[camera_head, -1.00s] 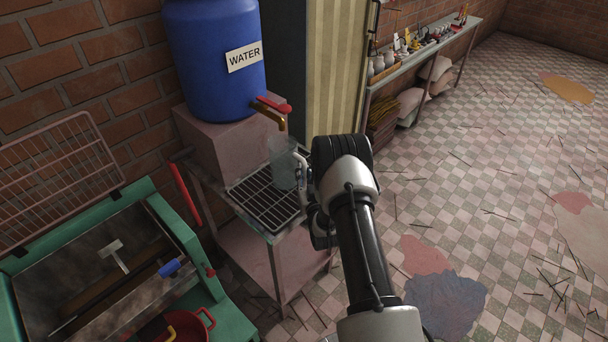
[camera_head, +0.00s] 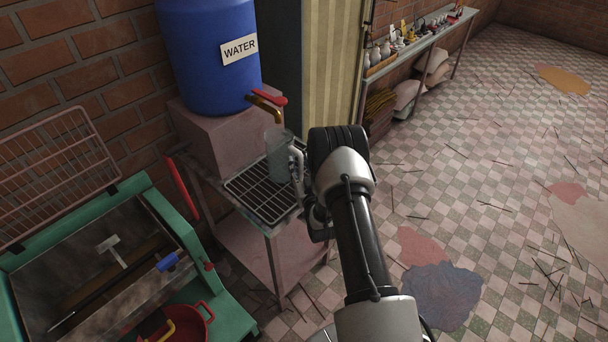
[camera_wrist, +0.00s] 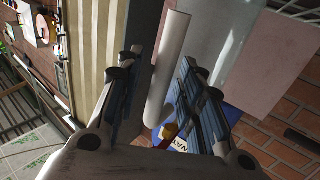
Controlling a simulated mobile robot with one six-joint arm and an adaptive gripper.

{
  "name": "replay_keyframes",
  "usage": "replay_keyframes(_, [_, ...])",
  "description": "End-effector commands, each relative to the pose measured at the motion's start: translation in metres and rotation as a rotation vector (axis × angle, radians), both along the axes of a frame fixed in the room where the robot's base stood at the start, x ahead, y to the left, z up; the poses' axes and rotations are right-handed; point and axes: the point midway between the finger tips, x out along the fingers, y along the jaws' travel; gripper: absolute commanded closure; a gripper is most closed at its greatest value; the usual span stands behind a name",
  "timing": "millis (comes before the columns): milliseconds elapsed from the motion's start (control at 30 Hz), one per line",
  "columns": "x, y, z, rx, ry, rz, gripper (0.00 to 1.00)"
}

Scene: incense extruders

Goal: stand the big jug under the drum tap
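The big jug (camera_head: 279,158) is a grey, see-through upright vessel at the drum's front right. It appears just below the brass drum tap (camera_head: 264,106) with its red lever, over the black grating (camera_head: 254,196). I cannot tell whether its base touches the grating. In the wrist view, the jug's pale handle (camera_wrist: 171,62) runs between my fingers, and the jug's body is beyond at the upper right. My gripper (camera_head: 300,172) is closed around the handle from the right; its fingers also show in the wrist view (camera_wrist: 163,90). The blue water drum (camera_head: 210,60) stands on a block.
A green open bin (camera_head: 135,188) with a raised wire lid (camera_head: 55,180) stands at the lower left, with a red basin (camera_head: 195,325) in front. A ribbed panel (camera_head: 330,60) stands behind the tap. A long shelf (camera_head: 425,48) holds small things.

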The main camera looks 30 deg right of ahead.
Motion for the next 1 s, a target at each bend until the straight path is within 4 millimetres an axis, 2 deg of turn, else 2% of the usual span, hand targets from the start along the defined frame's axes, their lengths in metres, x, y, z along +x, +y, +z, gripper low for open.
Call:
replay_keyframes(167, [-0.029, 0.006, 0.001, 0.001, 0.005, -0.002, 0.66])
replay_keyframes(400, [-0.081, 0.019, 0.001, 0.002, 0.005, -0.001, 0.66])
replay_keyframes(633, [-0.111, 0.026, 0.001, 0.0, 0.002, -0.001, 0.66])
replay_keyframes(733, [-0.112, 0.028, 0.004, -0.001, 0.004, 0.003, 0.66])
replay_keyframes(833, [-0.098, 0.029, 0.019, -0.004, 0.033, 0.015, 0.66])
replay_keyframes(1000, [-0.059, 0.039, 0.07, -0.008, 0.162, 0.051, 0.66])
